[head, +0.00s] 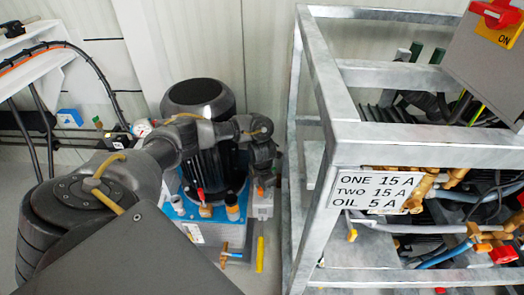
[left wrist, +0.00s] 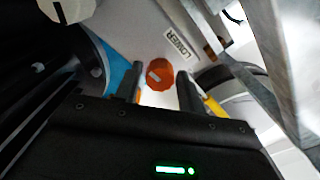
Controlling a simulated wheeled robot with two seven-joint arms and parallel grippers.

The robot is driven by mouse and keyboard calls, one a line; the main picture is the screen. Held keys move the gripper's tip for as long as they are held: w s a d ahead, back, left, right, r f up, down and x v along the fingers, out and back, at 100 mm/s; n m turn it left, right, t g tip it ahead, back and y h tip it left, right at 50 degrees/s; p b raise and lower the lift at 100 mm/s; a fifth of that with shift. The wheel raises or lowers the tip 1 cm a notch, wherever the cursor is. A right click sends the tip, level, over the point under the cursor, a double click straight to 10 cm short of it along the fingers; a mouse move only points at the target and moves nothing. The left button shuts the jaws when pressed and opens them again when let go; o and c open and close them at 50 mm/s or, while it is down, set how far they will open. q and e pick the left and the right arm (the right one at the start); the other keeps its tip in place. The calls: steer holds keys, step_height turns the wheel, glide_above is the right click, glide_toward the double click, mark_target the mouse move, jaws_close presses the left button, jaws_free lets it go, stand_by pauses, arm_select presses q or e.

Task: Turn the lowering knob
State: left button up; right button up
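The lowering knob (left wrist: 160,73) is a round orange knob with a pale mark, next to a white label (left wrist: 181,49) reading LOWER. In the left wrist view my left gripper (left wrist: 160,78) is open, with one dark finger on each side of the knob's outline. I cannot tell whether the fingers reach down around it or touch it. In the head view my left gripper (head: 263,170) points down beside the black motor, above a small orange part (head: 260,191) that looks like the knob, largely covered. My right gripper is not in view.
A black motor (head: 200,100) stands on a blue pump unit close left of my gripper. A galvanised steel frame (head: 305,200) with pipes, hoses and a sign (head: 375,191) rises close to the right. A yellow handle (head: 260,254) stands in front. Pale wall panels are behind.

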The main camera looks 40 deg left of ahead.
arm_select(q)
steer(key=c, duration=0.6)
steer(key=shift+c, duration=0.2)
steer(key=shift+r, duration=0.1)
